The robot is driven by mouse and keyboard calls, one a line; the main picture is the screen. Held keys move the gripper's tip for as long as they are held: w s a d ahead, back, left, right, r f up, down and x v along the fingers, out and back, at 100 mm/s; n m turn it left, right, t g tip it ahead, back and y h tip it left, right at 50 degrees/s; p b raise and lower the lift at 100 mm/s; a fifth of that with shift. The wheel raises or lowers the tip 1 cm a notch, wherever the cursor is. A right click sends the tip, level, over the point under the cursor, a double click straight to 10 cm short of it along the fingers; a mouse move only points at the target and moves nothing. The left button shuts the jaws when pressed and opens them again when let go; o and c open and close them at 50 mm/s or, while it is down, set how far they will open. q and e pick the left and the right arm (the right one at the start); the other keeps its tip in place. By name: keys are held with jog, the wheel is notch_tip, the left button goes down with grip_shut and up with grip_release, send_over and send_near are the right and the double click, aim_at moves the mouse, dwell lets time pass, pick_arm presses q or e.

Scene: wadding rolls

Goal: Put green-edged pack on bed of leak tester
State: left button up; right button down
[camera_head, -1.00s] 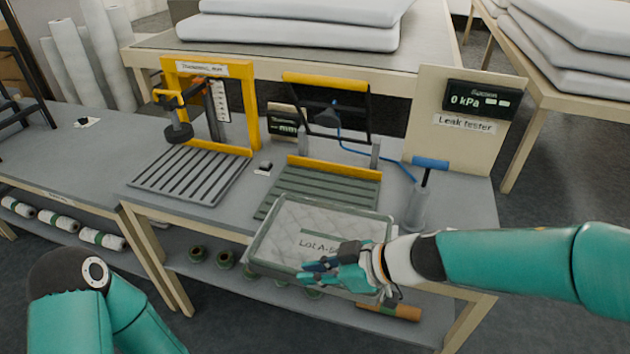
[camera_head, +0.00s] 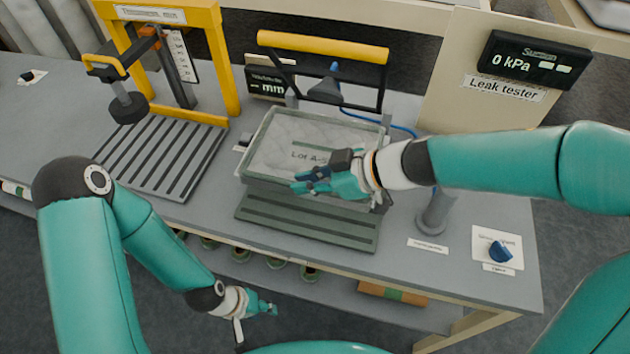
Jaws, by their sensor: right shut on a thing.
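The green-edged pack (camera_head: 275,153), a grey quilted pack with a "Lot A-" label, is over the rear part of the leak tester's green slatted bed (camera_head: 305,228). The bed's front slats are bare; its rear is hidden. I cannot tell if the pack touches the bed. My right gripper (camera_head: 322,182) is shut on the pack at its right front side. The leak tester's black frame with a yellow handle (camera_head: 322,46) stands raised behind the pack. My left gripper (camera_head: 256,312) is low, in front of the table edge, away from the pack; its opening is unclear.
A yellow thickness gauge (camera_head: 215,60) with a slatted plate (camera_head: 160,158) stands at left. The "0 kPa" display (camera_head: 535,58) is on a panel at back right. A grey hand pump (camera_head: 436,212) and a blue knob (camera_head: 500,250) are at right.

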aim_at(307, 198)
notch_tip(307, 198, down, 4)
jog(key=shift+r+b, duration=0.25)
jog(key=shift+b, duration=0.5)
notch_tip(307, 198, down, 6)
jog(key=b, duration=0.3)
jog(key=shift+d, duration=0.1)
jog(key=shift+r, duration=0.1)
jog(key=c, duration=1.2)
grip_release()
